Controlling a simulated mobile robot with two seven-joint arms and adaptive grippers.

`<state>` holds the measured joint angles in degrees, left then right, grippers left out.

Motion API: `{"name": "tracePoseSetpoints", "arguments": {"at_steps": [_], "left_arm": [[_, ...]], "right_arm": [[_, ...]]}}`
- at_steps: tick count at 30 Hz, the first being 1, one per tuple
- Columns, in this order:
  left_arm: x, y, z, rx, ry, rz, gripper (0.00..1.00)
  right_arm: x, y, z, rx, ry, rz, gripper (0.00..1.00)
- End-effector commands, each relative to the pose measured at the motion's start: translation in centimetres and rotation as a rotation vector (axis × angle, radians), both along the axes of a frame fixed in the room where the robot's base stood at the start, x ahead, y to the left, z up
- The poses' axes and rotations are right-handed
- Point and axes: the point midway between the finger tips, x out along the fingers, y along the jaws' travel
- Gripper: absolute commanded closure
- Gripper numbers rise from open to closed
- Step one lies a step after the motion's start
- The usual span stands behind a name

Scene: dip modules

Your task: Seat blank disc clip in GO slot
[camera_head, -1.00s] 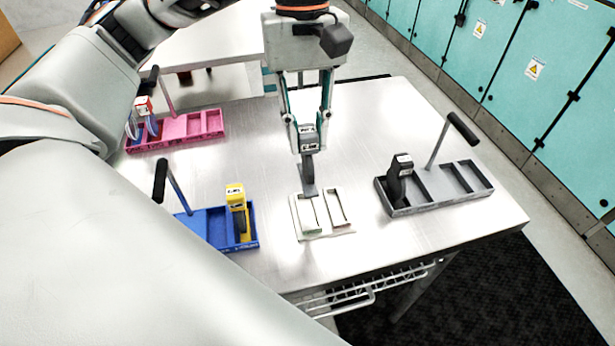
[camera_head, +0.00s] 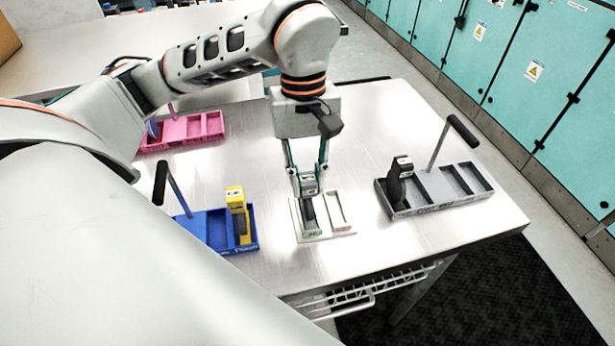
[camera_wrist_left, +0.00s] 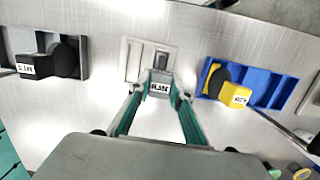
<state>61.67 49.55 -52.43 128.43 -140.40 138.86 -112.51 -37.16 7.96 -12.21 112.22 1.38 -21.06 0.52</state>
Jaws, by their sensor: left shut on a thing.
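My left gripper (camera_head: 308,186) comes down from above and is shut on a grey clip (camera_head: 308,210) with a dark disc part pointing down. In the left wrist view the clip (camera_wrist_left: 160,89) carries a label reading BLANK. The white two-slot fixture (camera_head: 325,237) lies on the table under the gripper. The clip's lower part is at the left slot in the head view, the one with a greenish mark at its front. The right slot (camera_head: 336,208) is empty. I cannot tell whether the clip touches the slot floor. My right gripper is not in view.
A blue tray (camera_head: 205,225) with a yellow clip (camera_head: 236,199) stands left of the fixture. A grey tray (camera_head: 430,207) with a black clip (camera_head: 399,180) and a tall handle stands right. A pink tray (camera_head: 190,130) lies behind left. The table between them is clear.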

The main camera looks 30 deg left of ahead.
Motion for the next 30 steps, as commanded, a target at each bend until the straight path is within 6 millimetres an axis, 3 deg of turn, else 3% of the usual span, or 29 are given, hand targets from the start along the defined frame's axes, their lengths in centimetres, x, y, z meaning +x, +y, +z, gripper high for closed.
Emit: {"name": "tracePoseSetpoints", "arguments": {"at_steps": [8,9,10,22,30], "left_arm": [[0.0,0.0,-0.4,0.001,0.001,-0.001,1.00],[0.0,0.0,-0.3,0.001,0.002,-0.001,0.70],[0.0,0.0,-0.3,0.001,0.002,-0.001,0.63],[0.0,0.0,0.1,-0.001,0.001,0.000,0.63],[0.4,0.4,2.8,0.001,-0.005,0.001,0.63]], "right_arm": [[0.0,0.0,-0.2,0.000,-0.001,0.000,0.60],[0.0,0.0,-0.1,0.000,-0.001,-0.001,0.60],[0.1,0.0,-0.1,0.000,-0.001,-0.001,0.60],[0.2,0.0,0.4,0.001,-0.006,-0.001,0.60],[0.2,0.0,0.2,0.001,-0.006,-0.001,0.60]]}}
